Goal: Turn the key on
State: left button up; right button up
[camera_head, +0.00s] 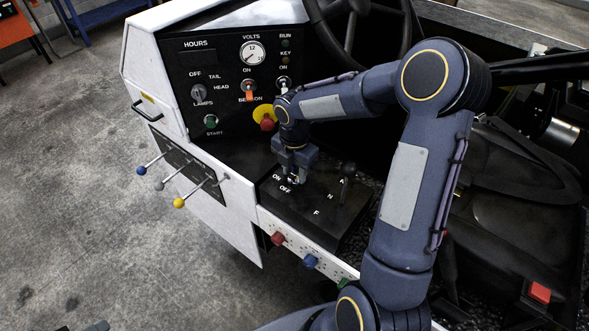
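My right gripper (292,180) points down at the ON/OFF switch spot on the black lower console (318,235). Its fingertips are right at the switch. A small pale and dark bit shows at the fingertips beside the OFF label; I cannot tell whether it is the key. The fingers hide most of the switch, and I cannot tell whether they are closed on anything. My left gripper is not in view.
The upright dash (225,75) behind carries a volt gauge (253,52), toggle switches, a lamp knob (199,92) and a red stop button (267,125). A black shift lever (346,180) stands right of the gripper. Coloured-knob levers (180,202) stick out at left.

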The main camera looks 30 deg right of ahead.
grip_shut()
jog(key=shift+m, duration=0.4)
jog(key=shift+w+m+b, duration=0.2)
jog(key=shift+m+b, duration=0.55)
jog(key=shift+m, duration=1.65)
jog(key=shift+w+m+b, duration=0.15)
jog(key=shift+m+b, duration=0.4)
jog(key=shift+m, duration=2.75)
grip_release()
